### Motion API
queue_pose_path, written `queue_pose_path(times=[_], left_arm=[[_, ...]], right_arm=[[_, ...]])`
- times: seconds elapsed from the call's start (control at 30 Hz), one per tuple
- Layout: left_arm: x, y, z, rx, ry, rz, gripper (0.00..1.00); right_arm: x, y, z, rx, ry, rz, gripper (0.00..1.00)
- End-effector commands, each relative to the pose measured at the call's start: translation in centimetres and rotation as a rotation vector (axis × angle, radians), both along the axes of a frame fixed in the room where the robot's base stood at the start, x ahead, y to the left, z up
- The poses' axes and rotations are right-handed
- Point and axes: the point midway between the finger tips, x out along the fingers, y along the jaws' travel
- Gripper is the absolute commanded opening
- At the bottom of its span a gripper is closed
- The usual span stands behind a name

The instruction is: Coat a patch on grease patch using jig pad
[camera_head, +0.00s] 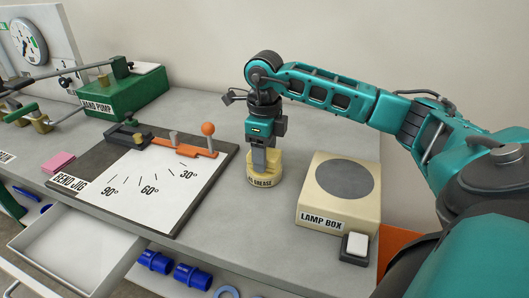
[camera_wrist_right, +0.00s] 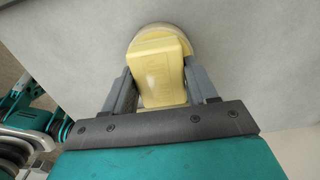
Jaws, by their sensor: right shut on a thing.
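A round cream-yellow tin (camera_head: 265,178), its label partly readable as "GREASE", stands on the bench between the bend jig board and the lamp box. My right gripper (camera_head: 259,160) points down over this tin. In the right wrist view the fingers (camera_wrist_right: 160,88) are shut on a yellow block (camera_wrist_right: 158,68), which looks like the jig pad. The block is over the tin, whose round rim (camera_wrist_right: 160,33) shows behind it. I cannot tell whether the block touches the tin's contents. In the head view the fingers mostly hide the block. My left gripper is out of view.
The bend jig board (camera_head: 150,192) with angle marks and an orange-knobbed lever lies left of the tin. A pink block (camera_head: 58,163) lies farther left. The lamp box (camera_head: 310,215) and a white switch (camera_head: 356,244) stand right. A green hand pump (camera_head: 125,95) stands back left.

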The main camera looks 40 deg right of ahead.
Motion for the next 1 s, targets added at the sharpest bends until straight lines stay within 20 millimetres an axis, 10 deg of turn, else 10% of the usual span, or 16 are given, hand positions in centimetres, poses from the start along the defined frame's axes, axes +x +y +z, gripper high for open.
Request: queue_pose_path(times=[1.0], left_arm=[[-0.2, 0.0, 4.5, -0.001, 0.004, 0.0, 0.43]], right_arm=[[0.0, 0.0, 6.0, -0.001, -0.003, -0.001, 0.33]])
